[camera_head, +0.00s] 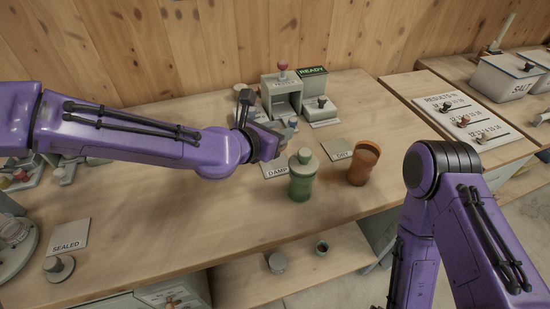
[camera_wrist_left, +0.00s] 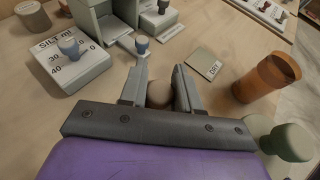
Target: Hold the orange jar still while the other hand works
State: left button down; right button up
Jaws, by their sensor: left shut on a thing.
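The orange jar (camera_head: 360,166) stands upright on the bench beside the DRY card, with its top open. It also shows in the left wrist view (camera_wrist_left: 266,78), to the right of my left gripper and apart from it. My left gripper (camera_wrist_left: 160,90) is shut on a brown rounded thing (camera_wrist_left: 160,97), mostly hidden between the fingers. In the head view my left gripper (camera_head: 284,137) is left of the orange jar, behind the green jar (camera_head: 301,180). My right arm shows at the right, but its gripper is not in view.
The green lidded jar stands in front of the DAMP card (camera_head: 276,171). The DRY card (camera_head: 338,148) lies behind the orange jar. A grey READY unit (camera_head: 320,106) stands at the back. A SILT dial box (camera_wrist_left: 78,65) is left of my left gripper. The bench's left middle is clear.

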pick_arm(q)
notch_tip(320, 180, down, 6)
jog(key=shift+w+f+b, duration=0.1)
jog(key=shift+b, duration=0.2)
jog(key=c, duration=0.8)
grip_release()
jog(key=shift+f, duration=0.15)
jog(key=shift+r, duration=0.35)
jog(key=v, duration=1.1)
jog(key=shift+a+f, duration=0.1)
jog(key=shift+f, duration=0.05)
jog(key=shift+s+a, duration=0.3)
jog(key=shift+s, duration=0.15)
